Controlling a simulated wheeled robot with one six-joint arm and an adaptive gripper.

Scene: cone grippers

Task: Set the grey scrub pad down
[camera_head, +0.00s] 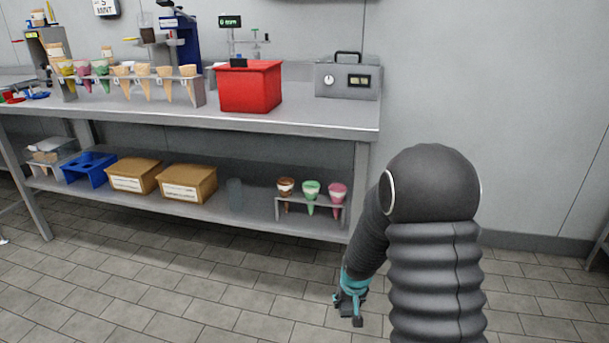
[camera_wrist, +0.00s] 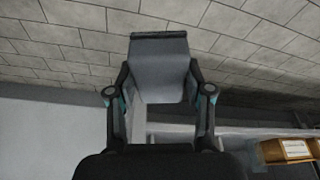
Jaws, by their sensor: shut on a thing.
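The grey scrub pad (camera_wrist: 160,70) is between the fingers of my gripper (camera_wrist: 160,85) in the wrist view. It is a flat grey piece with a darker band along its upper edge. The fingers close on its left and right sides. In the head view my gripper (camera_head: 350,305) hangs low over the tiled floor, in front of the right end of the steel bench. The pad cannot be told clearly from the dark fingers there.
The steel bench (camera_head: 290,123) holds a red bin (camera_head: 250,87), a grey device (camera_head: 347,81) and a cone rack (camera_head: 150,92). Its lower shelf (camera_head: 250,213) holds cardboard boxes (camera_head: 188,184), a blue tray (camera_head: 87,170) and a small cone stand (camera_head: 310,202). The floor in front is clear.

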